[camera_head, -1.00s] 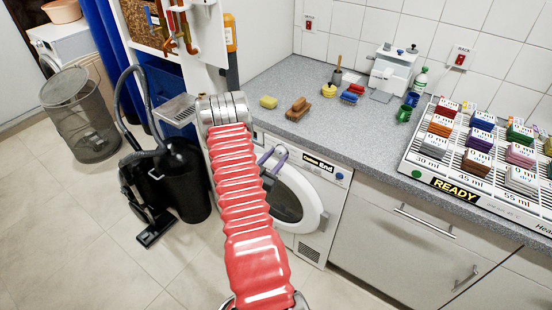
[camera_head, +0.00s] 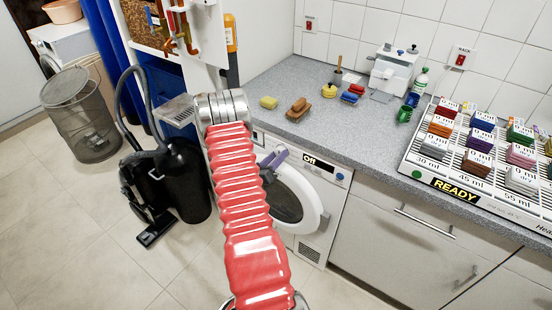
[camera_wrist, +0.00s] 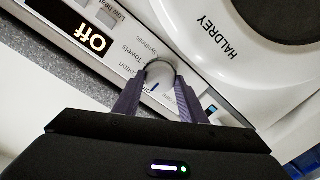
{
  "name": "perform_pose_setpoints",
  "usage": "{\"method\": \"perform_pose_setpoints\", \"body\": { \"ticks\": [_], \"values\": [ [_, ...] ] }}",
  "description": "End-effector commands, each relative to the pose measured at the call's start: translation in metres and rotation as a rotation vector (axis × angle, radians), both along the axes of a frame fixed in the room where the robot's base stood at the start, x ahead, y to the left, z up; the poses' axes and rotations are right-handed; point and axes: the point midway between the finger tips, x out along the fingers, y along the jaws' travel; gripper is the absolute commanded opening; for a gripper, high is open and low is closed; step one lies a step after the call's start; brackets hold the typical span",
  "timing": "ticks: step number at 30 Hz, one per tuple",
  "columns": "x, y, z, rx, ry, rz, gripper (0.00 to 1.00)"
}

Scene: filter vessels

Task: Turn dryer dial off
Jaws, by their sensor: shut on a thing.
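The white dryer (camera_head: 296,205) stands under the counter, its round door below the control panel. Its black display (camera_head: 319,164) reads "Off"; the same word shows large in the wrist view (camera_wrist: 84,28). My gripper (camera_head: 276,157) is at the panel's left part in the head view. In the wrist view my gripper (camera_wrist: 161,80) has its two purple fingers on either side of the round, pale dial (camera_wrist: 163,75) and is shut on it. Programme names such as "Cotton" and "Towels" are printed around the dial. The dial is hidden in the head view.
A rack of coloured blocks (camera_head: 470,185) marked "READY" lies at the right. A black vacuum cleaner (camera_head: 150,190) and a wire basket (camera_head: 80,115) stand on the floor at the left.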

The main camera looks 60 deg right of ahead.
Motion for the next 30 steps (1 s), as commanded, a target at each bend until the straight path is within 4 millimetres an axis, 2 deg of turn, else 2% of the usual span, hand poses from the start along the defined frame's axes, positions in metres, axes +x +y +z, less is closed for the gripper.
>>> {"method": "perform_pose_setpoints", "body": {
  "ticks": [15,16,23,30],
  "values": [
    [0.0038,-0.0019,0.0013,0.002,0.027,0.008,0.15],
    [0.0039,-0.0019,0.0014,0.002,0.027,0.008,0.39],
    [0.0023,-0.0011,0.0008,0.003,0.028,0.005,0.55],
    [0.0013,-0.0006,0.0004,0.004,0.029,0.002,0.56]
  ]
}}
